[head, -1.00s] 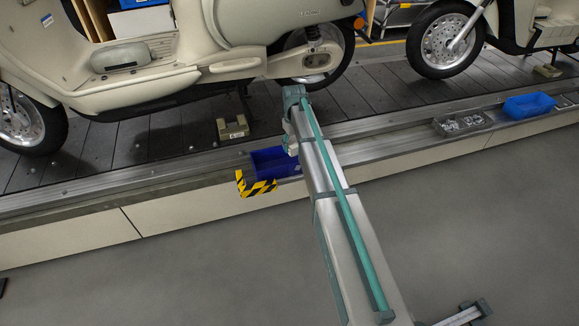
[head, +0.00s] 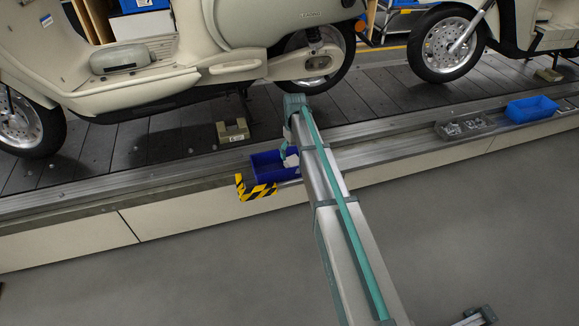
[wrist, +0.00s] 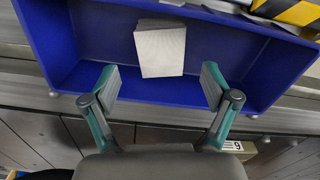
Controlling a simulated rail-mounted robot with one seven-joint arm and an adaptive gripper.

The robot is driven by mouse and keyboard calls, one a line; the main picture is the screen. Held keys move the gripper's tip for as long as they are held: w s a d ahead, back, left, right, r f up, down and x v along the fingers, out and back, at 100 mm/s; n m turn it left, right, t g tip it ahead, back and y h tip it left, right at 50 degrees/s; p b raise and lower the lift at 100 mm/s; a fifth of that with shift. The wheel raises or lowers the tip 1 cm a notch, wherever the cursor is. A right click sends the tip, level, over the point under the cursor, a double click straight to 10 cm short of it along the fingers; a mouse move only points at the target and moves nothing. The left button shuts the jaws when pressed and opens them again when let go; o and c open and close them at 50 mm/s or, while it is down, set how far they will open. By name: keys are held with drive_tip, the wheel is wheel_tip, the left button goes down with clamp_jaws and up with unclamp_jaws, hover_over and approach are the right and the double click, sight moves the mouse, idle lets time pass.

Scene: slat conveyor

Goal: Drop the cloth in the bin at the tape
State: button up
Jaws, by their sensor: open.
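The blue bin (head: 262,168) stands on the conveyor's near ledge beside the black-and-yellow tape (head: 257,190). It also fills the upper wrist view (wrist: 100,82), with the tape (wrist: 298,12) at the top right. A pale, flat, folded rectangle, which looks like the cloth (wrist: 160,50), shows inside the bin's outline, ahead of my fingers. Whether it rests on the bin floor is hard to tell. My gripper (wrist: 160,88) is open, its two fingers spread at the bin's near side with a clear gap to the cloth. In the head view, my arm partly hides the gripper.
A cream scooter (head: 150,70) stands on the slatted conveyor behind the bin. A beige block (head: 232,131) sits on the slats nearby.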

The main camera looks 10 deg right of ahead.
wheel_tip(320, 180, up, 12)
idle(0.6)
idle(0.4)
